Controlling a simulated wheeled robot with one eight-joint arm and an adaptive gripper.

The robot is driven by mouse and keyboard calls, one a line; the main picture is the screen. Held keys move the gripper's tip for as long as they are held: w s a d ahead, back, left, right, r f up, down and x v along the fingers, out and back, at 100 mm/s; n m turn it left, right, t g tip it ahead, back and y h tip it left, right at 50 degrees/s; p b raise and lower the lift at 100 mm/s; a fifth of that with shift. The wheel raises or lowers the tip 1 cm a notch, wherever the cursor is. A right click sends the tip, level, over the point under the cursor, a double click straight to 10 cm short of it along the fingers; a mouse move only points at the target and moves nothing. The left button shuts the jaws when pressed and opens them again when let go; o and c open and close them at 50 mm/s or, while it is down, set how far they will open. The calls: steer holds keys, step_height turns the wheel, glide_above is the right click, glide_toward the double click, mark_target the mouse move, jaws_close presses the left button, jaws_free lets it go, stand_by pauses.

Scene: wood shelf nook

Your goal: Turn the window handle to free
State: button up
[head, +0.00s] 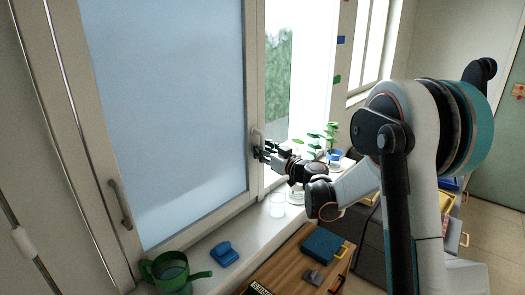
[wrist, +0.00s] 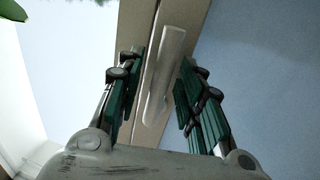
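The window handle (head: 257,136) is a pale upright lever on the right-hand frame of the frosted window sash (head: 175,100). In the wrist view the handle (wrist: 165,62) lies lengthwise between my fingers, against the beige frame. My gripper (head: 264,153) is at the handle's lower part in the head view. In the wrist view my gripper (wrist: 160,82) is open, with a green-padded finger on each side of the handle and visible gaps. Contact is not seen on either side. The lower end of the handle is close to the palm.
A grey pull handle (head: 120,204) is on the left frame. The sill (head: 235,238) holds a green watering can (head: 172,272), a blue object (head: 224,254), a glass (head: 278,205) and plants (head: 325,135). A wooden surface (head: 285,262) with a blue box (head: 322,244) lies below.

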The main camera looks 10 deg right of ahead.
steer(key=shift+w, duration=0.1)
jaws_close()
steer(key=shift+a+m, duration=0.15)
steer(key=shift+m, duration=0.15)
steer(key=s+a+r+m+g+p, duration=0.1)
steer(key=a+r+m, duration=0.1)
steer(key=m, duration=0.5)
steer(key=s+a+r+m+g+y+p, duration=0.1)
steer(key=s+a+r+m+g, duration=0.1)
steer(key=m, duration=0.6)
steer(key=shift+s+a+r+g+y, duration=0.15)
steer(key=shift+r+g+y, duration=0.15)
steer(key=shift+r, duration=0.5)
stand_by(0.3)
